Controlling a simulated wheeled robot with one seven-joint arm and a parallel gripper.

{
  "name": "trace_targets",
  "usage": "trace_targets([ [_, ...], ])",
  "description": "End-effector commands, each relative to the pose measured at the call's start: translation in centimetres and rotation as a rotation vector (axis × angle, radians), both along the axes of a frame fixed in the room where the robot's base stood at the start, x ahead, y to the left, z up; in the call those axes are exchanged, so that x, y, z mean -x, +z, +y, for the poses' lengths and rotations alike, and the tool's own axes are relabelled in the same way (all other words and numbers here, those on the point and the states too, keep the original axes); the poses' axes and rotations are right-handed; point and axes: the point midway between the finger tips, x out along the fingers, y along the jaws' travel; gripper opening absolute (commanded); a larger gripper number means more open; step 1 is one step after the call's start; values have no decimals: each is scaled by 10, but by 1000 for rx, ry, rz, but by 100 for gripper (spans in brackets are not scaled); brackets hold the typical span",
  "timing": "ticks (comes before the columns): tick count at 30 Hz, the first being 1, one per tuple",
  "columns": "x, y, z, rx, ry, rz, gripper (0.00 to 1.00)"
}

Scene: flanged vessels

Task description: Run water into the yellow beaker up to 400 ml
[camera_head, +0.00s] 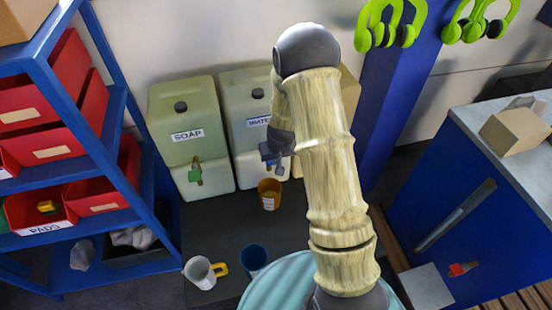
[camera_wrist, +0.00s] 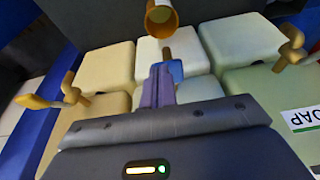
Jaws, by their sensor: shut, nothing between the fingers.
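The yellow beaker (camera_head: 269,194) stands upright on the dark surface in front of the canister labelled WATER (camera_head: 245,90). In the wrist view the beaker (camera_wrist: 161,18) shows at the top edge, its mouth near the brown tap spout (camera_wrist: 166,53); its water level cannot be read. My gripper (camera_head: 272,153) is shut and empty in front of the WATER canister, above the beaker. In the wrist view my gripper's fingers (camera_wrist: 159,82) are close beside a blue piece (camera_wrist: 176,70), seemingly the tap handle; I cannot tell whether they touch. My arm hides part of the canister.
The SOAP canister (camera_head: 184,115) with a green-handled tap (camera_head: 195,171) stands to the left. A white mug (camera_head: 200,272) and a blue cup (camera_head: 255,258) stand nearer. A blue shelf with red bins (camera_head: 45,135) bounds the left; a blue cabinet (camera_head: 440,210) stands right.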

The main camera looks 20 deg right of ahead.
Motion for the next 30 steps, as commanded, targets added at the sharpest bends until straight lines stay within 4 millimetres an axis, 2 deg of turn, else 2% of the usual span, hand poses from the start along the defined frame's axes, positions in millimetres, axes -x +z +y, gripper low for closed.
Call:
trace_targets([
  [6, 3, -11, 1, -2, 1, -41, 0],
  [30, 12, -33, -1, 1, -1, -241, 0],
])
